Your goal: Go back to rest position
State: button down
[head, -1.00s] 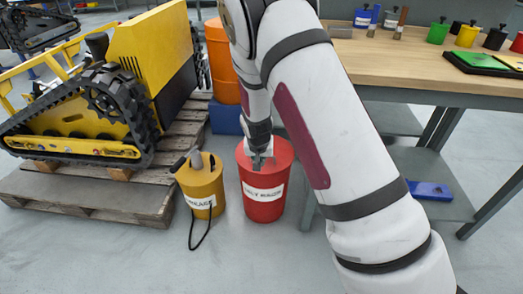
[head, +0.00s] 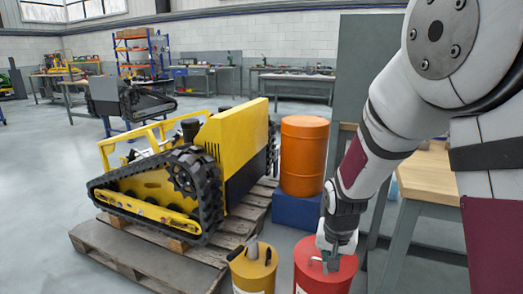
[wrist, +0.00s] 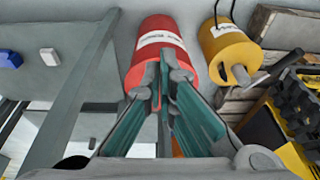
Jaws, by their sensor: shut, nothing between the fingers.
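My gripper (head: 330,262) points down at the red can in the head view, with its fingers together and nothing visible between them. In the wrist view, the closed fingers (wrist: 163,65) meet in front of the red can (wrist: 163,48), which carries a white label. The red can (head: 312,281) stands at the bottom of the head view, partly cut off and partly covered by my gripper. I cannot tell whether the fingertips touch it.
A yellow can (head: 252,272) stands left of the red can. A yellow tracked carrier (head: 185,180) sits on a wooden pallet (head: 150,262). Behind is an orange drum (head: 304,155) on a blue block (head: 296,210). A wood-topped bench (head: 428,180) is at the right. Open floor lies left.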

jog(key=s+r+n+g+y, duration=0.1)
jog(key=s+r+n, duration=0.1)
jog(key=s+r, duration=1.35)
jog(key=s+d+r+n+g, duration=0.2)
jog(key=s, duration=1.8)
notch_tip(320, 180, up, 33)
jog(key=t+p, duration=0.4)
jog(key=p, duration=2.7)
jog(key=shift+r, duration=0.15)
